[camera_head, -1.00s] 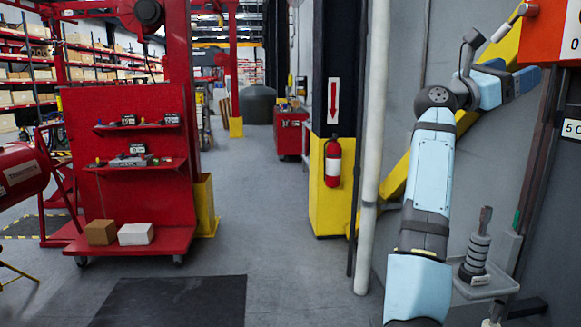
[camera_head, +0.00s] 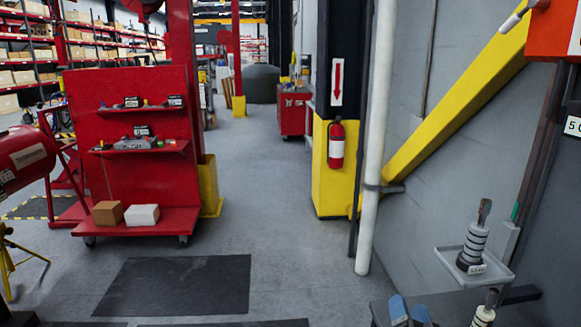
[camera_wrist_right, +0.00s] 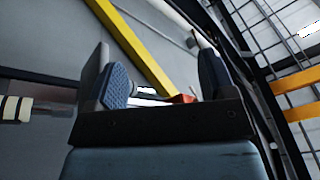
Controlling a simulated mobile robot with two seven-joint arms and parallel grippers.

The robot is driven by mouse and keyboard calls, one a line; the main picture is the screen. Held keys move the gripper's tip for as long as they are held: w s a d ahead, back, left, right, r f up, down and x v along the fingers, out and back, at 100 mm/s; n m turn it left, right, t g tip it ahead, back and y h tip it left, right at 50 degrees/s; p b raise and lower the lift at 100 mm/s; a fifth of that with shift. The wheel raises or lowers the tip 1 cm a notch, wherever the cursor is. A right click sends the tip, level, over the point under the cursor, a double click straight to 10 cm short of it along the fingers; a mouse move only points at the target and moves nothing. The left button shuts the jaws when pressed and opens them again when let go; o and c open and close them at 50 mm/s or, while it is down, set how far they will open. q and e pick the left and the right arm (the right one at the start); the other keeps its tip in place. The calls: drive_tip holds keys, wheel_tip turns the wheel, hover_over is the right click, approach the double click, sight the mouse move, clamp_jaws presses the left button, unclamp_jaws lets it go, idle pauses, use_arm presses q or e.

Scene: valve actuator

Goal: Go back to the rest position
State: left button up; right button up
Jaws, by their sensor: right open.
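My right gripper (camera_head: 409,312) shows low in the head view, right of centre, with its two blue finger pads pointing up at the bottom edge. In the right wrist view the gripper (camera_wrist_right: 163,82) is open, with a wide gap between its fingers and nothing held. It is apart from the orange-red box (camera_head: 556,36) on the wall at the upper right, which has a pale handle at its left side. My left gripper is not in view.
A grey tray (camera_head: 446,262) with a ribbed grey post (camera_head: 474,243) stands right of the gripper. A white pipe (camera_head: 375,150), yellow beam (camera_head: 455,107) and fire extinguisher (camera_head: 336,145) are beyond.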

drive_tip(key=s+a+f+n+g+y, duration=0.1)
drive_tip(key=s+a+f+n+g, duration=0.1)
drive_tip(key=s+f, duration=0.5)
drive_tip(key=s+a+f+n+g+y+p, duration=0.1)
drive_tip(key=s+a+f+n+g, duration=0.1)
drive_tip(key=s+f+n+g, duration=0.2)
drive_tip(key=s+a+f+n+g, duration=0.2)
drive_tip(key=s+f+n+g, duration=0.2)
drive_tip(key=s+f, duration=0.6)
drive_tip(key=s, duration=0.7)
drive_tip(key=shift+a+y+p, duration=0.2)
drive_tip(key=shift+y+p, duration=0.15)
drive_tip(key=shift+y, duration=0.05)
